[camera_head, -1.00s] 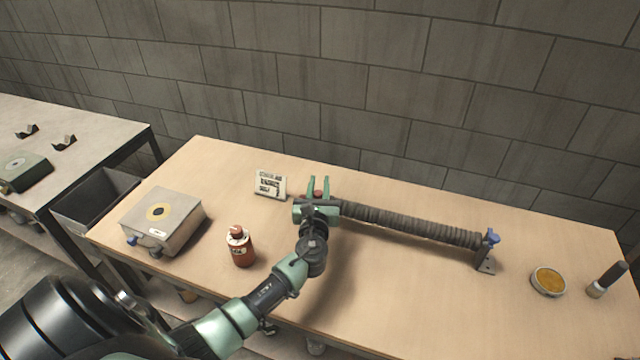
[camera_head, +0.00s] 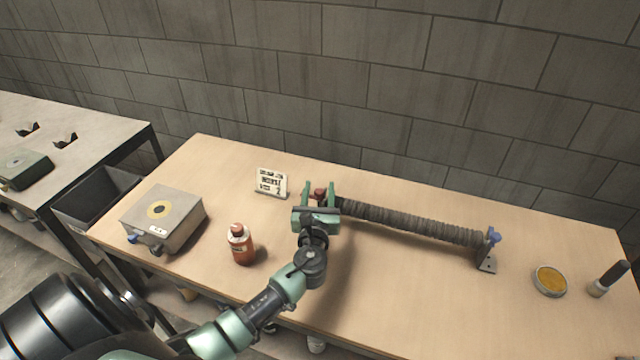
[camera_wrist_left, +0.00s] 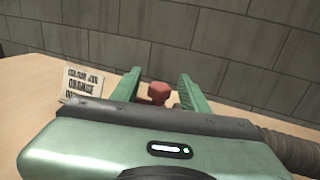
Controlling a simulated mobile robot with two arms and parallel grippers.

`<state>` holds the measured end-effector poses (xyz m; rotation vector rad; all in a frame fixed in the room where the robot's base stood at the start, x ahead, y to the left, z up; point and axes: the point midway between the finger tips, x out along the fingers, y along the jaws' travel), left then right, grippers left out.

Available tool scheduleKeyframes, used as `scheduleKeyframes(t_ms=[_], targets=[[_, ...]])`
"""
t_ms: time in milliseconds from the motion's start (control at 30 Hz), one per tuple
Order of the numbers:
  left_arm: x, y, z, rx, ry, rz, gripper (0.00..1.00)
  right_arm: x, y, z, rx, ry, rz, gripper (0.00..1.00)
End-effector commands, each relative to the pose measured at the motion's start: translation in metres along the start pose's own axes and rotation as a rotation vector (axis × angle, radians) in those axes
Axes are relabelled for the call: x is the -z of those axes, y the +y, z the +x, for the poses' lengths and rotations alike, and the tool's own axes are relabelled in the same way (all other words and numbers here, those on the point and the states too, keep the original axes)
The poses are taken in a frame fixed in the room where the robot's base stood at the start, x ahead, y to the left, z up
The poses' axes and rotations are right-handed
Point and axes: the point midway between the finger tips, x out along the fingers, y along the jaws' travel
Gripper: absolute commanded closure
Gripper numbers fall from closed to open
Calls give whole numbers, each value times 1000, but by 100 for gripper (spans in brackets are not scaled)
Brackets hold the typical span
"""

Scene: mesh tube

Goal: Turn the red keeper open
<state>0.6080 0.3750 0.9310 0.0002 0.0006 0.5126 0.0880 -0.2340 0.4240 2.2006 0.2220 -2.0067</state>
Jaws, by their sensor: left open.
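The red keeper (camera_head: 319,194) is a small dark red knob at the left end of the grey ribbed mesh tube (camera_head: 410,222). It also shows in the left wrist view (camera_wrist_left: 159,93). My left gripper (camera_head: 320,190) is open, with one green finger on each side of the keeper. In the left wrist view, my left gripper (camera_wrist_left: 158,88) shows a gap on both sides of the keeper, so I see no firm hold. The gripper body hides the keeper's lower part and the tube's left end. My right gripper is not in view.
A small printed card (camera_head: 271,182) stands left of the gripper. A red bottle (camera_head: 241,246) and a grey box (camera_head: 163,219) are further left. A blue keeper (camera_head: 493,237) on a bracket is at the tube's right end. A round dish (camera_head: 550,281) lies at the right.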

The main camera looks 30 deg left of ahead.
Motion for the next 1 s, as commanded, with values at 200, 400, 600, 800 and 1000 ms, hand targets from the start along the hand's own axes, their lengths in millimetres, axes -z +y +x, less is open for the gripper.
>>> scheduleKeyframes(t_ms=[200, 400, 600, 800, 1000], targets=[[2, -1, -36, 2, 1, 0, 55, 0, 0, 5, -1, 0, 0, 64], [0, 0, -46, -1, 0, 0, 55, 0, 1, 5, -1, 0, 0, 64], [0, 0, -46, -1, 0, 0, 55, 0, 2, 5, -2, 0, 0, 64], [0, 0, -46, 0, 0, 0, 55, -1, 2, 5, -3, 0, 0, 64], [0, 0, -46, 0, 0, 0, 55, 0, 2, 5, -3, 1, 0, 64]])
